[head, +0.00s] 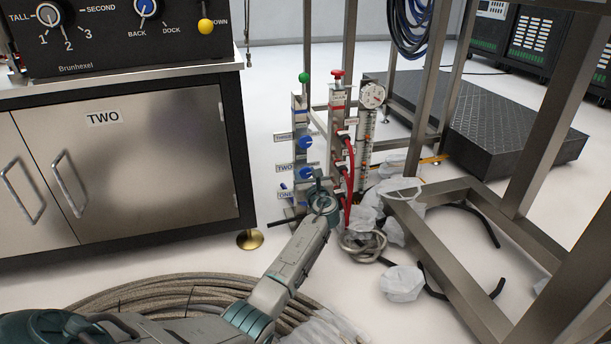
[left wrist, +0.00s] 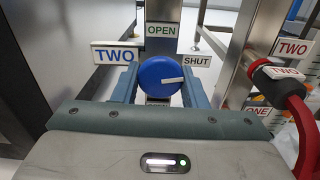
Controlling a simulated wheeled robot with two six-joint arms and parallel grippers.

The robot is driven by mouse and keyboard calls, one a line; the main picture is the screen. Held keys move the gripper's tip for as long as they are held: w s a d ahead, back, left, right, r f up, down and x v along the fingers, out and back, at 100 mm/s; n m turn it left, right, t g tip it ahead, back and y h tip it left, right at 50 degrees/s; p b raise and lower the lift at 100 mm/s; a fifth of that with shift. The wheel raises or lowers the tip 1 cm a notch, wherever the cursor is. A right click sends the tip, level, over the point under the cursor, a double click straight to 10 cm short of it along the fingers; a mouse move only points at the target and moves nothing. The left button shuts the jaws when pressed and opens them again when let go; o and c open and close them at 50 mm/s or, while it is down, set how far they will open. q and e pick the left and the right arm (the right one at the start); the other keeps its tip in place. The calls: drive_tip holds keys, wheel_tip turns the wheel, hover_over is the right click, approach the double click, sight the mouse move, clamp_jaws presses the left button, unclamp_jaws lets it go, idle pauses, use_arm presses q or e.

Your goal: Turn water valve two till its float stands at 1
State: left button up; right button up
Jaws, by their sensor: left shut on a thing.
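Water valve two is a round blue knob (left wrist: 160,77) with a white pointer bar. In the left wrist view it sits between the two fingers of my left gripper (left wrist: 161,82), which is shut on it. The pointer lies nearly level toward the right, on the side of the SHUT label (left wrist: 196,61). A TWO label (left wrist: 116,54) is on its left and an OPEN label (left wrist: 160,30) above. In the head view my left gripper (head: 318,186) is at the valve post (head: 299,112), partly hiding the knobs. The gauge column (head: 366,140) stands right of it; its float cannot be read. My right gripper is not in view.
A steel cabinet (head: 150,160) is at left. A metal frame (head: 480,225) is at right. A coiled hose (head: 170,290), loose cables and crumpled plastic (head: 402,283) lie on the floor.

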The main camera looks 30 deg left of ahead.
use_arm(q)
drive_tip(key=shift+n+p, duration=0.5)
drive_tip(key=o, duration=1)
